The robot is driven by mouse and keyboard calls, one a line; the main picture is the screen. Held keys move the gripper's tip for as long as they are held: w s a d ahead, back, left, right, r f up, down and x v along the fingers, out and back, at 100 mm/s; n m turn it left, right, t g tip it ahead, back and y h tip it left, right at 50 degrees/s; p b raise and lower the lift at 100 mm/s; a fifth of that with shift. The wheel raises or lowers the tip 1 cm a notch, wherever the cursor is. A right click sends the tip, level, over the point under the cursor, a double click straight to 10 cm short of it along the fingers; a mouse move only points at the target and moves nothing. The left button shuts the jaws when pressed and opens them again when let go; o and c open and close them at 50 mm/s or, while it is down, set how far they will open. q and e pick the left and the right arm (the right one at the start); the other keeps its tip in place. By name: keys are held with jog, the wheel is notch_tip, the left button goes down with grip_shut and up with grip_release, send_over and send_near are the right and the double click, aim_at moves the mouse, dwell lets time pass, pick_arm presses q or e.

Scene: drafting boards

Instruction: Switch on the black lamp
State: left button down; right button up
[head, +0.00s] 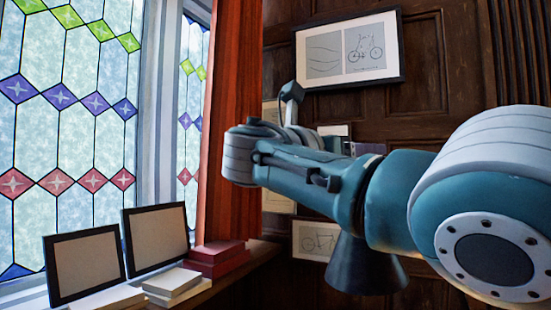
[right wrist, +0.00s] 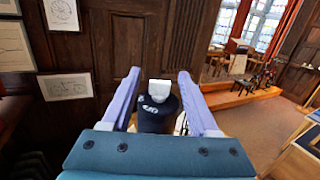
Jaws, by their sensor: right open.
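In the right wrist view my right gripper (right wrist: 158,76) is open, with its two lilac fingers apart. A black rounded thing (right wrist: 155,118) with a white block (right wrist: 159,88) at its far end shows between the fingers; I cannot tell whether it is part of the black lamp. The fingers do not visibly close on it. In the head view a dark cone (head: 365,268), which looks like a lampshade, shows below my right arm, its top hidden by the arm. No lamp switch can be made out clearly. My left gripper is not in view.
In the head view, dark picture frames (head: 85,262) and books (head: 172,281) line the sill below the stained-glass window. A red curtain (head: 232,110) hangs beside it. Framed drawings (head: 350,48) hang on the dark panelled wall. Open floor (right wrist: 250,125) shows at right in the wrist view.

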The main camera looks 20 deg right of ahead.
jog(key=b+v, duration=0.2)
jog(key=v, duration=0.4)
jog(key=shift+a+b, duration=0.3)
jog(key=shift+b, duration=0.1)
